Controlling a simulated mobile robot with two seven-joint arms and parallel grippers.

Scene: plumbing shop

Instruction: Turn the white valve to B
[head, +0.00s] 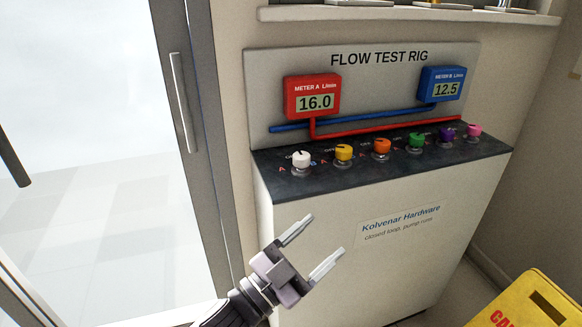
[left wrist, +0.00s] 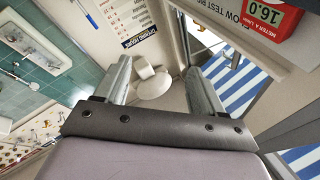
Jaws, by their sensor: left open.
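The white valve (head: 301,160) is the leftmost of a row of coloured knobs on the dark top of the flow test rig (head: 340,220). Small letters A and B and an off mark stand around it; which one its pointer faces is too small to tell. My left gripper (head: 311,247) is open and empty, in front of the rig and below the white valve, apart from it. In the left wrist view its two fingers (left wrist: 160,85) are spread with nothing between them. The valve does not show there. My right gripper is not in view.
Yellow (head: 343,152), orange (head: 381,147), green (head: 415,140), purple (head: 446,135) and pink (head: 473,130) knobs sit to the right. Red meter A (head: 312,97) reads 16.0; blue meter B (head: 441,84) reads 12.5. A yellow sign (head: 520,302) stands at lower right; a glass door (head: 90,150) is at left.

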